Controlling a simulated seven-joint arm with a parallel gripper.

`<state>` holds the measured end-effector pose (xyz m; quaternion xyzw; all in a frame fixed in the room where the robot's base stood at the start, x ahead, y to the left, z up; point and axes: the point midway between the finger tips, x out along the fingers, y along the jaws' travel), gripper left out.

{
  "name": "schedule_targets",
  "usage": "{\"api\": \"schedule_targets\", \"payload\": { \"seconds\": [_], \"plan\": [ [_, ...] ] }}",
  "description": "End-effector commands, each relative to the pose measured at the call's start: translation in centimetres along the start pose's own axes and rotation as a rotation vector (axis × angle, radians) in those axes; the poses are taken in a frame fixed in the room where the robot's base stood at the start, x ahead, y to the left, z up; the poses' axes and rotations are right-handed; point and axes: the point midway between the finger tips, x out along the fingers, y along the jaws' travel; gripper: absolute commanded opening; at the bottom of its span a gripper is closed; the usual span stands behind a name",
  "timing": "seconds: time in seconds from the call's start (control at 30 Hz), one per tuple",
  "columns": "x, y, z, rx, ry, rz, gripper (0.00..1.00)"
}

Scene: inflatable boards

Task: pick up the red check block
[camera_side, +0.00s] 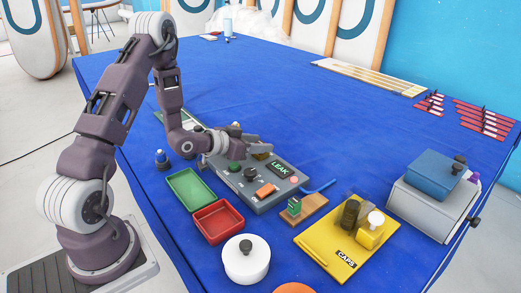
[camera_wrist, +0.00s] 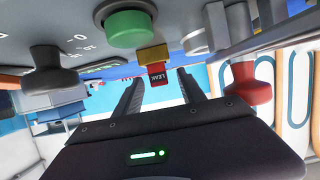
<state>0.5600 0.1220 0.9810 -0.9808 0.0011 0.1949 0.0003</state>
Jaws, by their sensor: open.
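In the wrist view, a small red block with a black LEAK label (camera_wrist: 158,76) sits under a yellow piece (camera_wrist: 153,55), in line with the gap between my fingers. I cannot tell whether it is the check block. My gripper (camera_side: 264,147) is low over the far end of this box. In the wrist view its two fingers (camera_wrist: 160,86) are spread apart, with nothing visibly held between them.
The panel carries a green knob (camera_wrist: 130,28), a dark knob (camera_wrist: 48,68) and a red knob (camera_wrist: 246,84). Green (camera_side: 190,188) and red (camera_side: 218,221) trays lie beside it. A yellow CAPS board (camera_side: 330,262) is at the front right.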

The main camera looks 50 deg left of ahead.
Motion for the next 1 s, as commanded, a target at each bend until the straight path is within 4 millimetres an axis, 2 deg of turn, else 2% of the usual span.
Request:
{"api": "schedule_targets", "payload": {
  "seconds": [0.1,0.27,0.37,0.5,0.53,0.87,1.0],
  "plan": [
    [1.0,0.0,-0.1,-0.001,0.001,0.0,0.47],
    [1.1,0.0,-0.1,-0.001,0.0,-0.001,0.47],
    [1.0,0.0,-0.1,-0.001,0.0,-0.001,0.32],
    [1.0,0.0,-0.1,-0.001,0.0,-0.001,0.04],
    [1.0,0.0,-0.1,-0.001,0.0,-0.001,0.0],
    [1.0,0.0,-0.1,0.0,0.002,0.0,0.0],
    [0.6,0.0,-1.2,0.002,0.005,-0.001,0.0]
  ]
}}
